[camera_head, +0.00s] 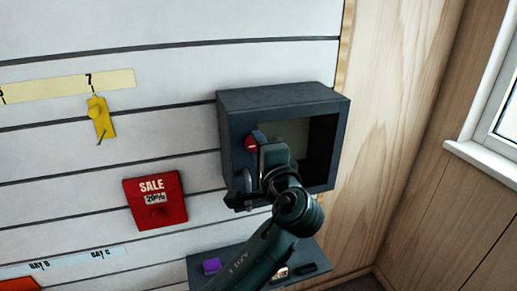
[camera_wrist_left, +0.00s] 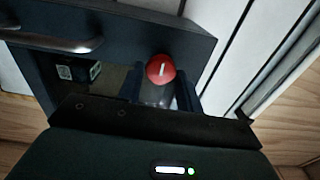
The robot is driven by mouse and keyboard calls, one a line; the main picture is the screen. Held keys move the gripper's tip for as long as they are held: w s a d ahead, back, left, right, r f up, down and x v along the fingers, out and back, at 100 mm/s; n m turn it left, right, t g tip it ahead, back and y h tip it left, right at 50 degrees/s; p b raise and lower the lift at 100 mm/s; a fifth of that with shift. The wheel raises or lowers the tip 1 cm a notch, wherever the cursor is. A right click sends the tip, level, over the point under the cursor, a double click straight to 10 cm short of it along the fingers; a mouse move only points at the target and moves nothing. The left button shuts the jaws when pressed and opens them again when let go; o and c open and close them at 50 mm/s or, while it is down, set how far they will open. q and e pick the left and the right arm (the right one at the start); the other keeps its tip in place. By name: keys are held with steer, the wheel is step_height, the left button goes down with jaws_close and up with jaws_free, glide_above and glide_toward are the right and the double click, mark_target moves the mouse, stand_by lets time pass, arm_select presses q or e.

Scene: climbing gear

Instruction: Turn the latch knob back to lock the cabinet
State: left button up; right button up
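The dark grey cabinet (camera_head: 285,97) is mounted on the slatted wall in the head view. Its red round latch knob (camera_head: 250,143) is on the front, partly hidden by my left gripper (camera_head: 262,147). In the left wrist view, the knob (camera_wrist_left: 161,70) shows a white line, slightly tilted from the picture's vertical. My left gripper's two fingers (camera_wrist_left: 160,92) are apart, one on each side below the knob in that view. I cannot tell whether they touch it. A metal bar handle (camera_wrist_left: 60,42) is on the cabinet front. My right gripper is out of view.
A small dark device (camera_wrist_left: 80,72) shows behind the cabinet's front opening. A dark shelf (camera_head: 318,248) with a purple item (camera_head: 212,266) is below. A red SALE box (camera_head: 156,213) and a yellow hanging tag (camera_head: 100,118) are left. A window (camera_head: 500,115) is right.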

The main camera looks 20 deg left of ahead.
arm_select(q)
steer(key=o, duration=0.3)
steer(key=shift+o, duration=0.2)
steer(key=b+v, duration=0.2)
steer(key=v, duration=0.5)
steer(key=shift+s+d, duration=0.15)
steer(key=shift+s, duration=0.1)
